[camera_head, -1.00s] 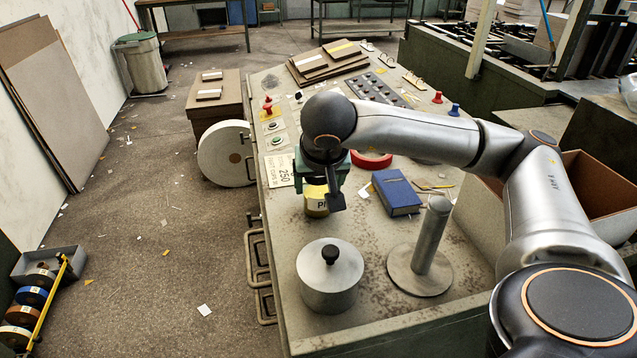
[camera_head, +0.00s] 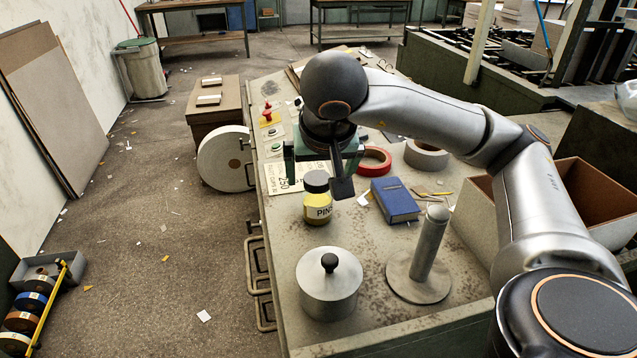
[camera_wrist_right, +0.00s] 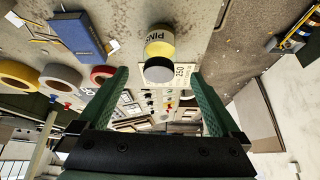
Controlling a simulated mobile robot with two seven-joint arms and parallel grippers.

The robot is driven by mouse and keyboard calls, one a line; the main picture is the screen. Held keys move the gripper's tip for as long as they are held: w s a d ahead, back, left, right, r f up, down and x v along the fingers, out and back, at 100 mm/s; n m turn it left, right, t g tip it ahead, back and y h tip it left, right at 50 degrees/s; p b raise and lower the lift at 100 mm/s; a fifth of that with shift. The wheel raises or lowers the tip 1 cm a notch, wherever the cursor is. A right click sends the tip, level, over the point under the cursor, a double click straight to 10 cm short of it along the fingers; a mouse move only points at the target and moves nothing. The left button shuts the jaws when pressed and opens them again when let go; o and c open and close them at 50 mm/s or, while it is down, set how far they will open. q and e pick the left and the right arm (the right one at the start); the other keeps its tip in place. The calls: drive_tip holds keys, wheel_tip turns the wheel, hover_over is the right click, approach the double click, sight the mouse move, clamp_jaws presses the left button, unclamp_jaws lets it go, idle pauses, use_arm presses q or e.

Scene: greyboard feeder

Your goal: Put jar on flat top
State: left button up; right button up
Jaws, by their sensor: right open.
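The jar (camera_head: 316,209), yellow with a black lid and a label starting "PIN", stands upright on the console's flat top (camera_head: 368,242). In the right wrist view the jar (camera_wrist_right: 159,48) shows lid toward me, beyond the fingertips and roughly centred between them. My right gripper (camera_head: 318,168), with green fingers, is open and empty. It is above and behind the jar, apart from it. My left gripper is not in view.
A lidded metal pot (camera_head: 329,283) and a metal stand with an upright post (camera_head: 429,245) are nearer on the top. A blue book (camera_head: 395,199), red tape roll (camera_head: 374,160) and grey roll (camera_head: 426,155) lie right of the jar.

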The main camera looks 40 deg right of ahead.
use_arm(q)
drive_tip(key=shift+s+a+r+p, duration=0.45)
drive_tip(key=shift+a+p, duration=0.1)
drive_tip(key=shift+p, duration=0.25)
use_arm(e)
drive_tip(key=v, duration=0.4)
drive_tip(key=shift+s, duration=0.1)
